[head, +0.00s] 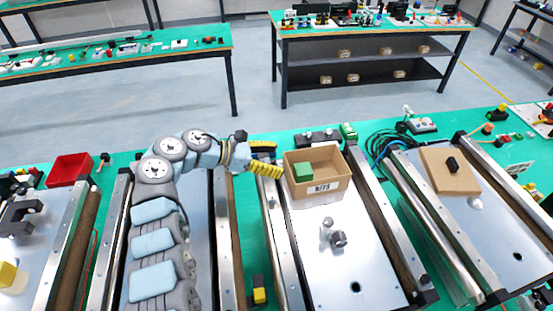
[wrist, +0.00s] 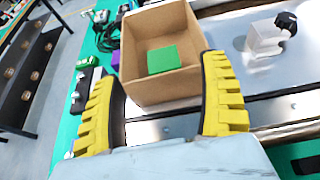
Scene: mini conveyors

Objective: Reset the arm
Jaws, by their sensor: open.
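My gripper (head: 265,160) has yellow ridged fingers and is at the left side of an open cardboard box (head: 322,187). In the wrist view its two fingers (wrist: 160,105) are spread wide, with nothing between them, and the box (wrist: 165,92) lies just beyond them. A green block (head: 303,174) rests inside the box, near its left side. The block also shows on the box floor in the wrist view (wrist: 166,60). My arm reaches over from the left across a conveyor.
The box stands at the far end of a conveyor (head: 365,270) that also carries small metal parts (head: 334,236). A red bin (head: 70,170) is at the left. A flat cardboard piece (head: 448,172) with a black part lies on the right conveyor. Cables (head: 385,142) lie behind the conveyors.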

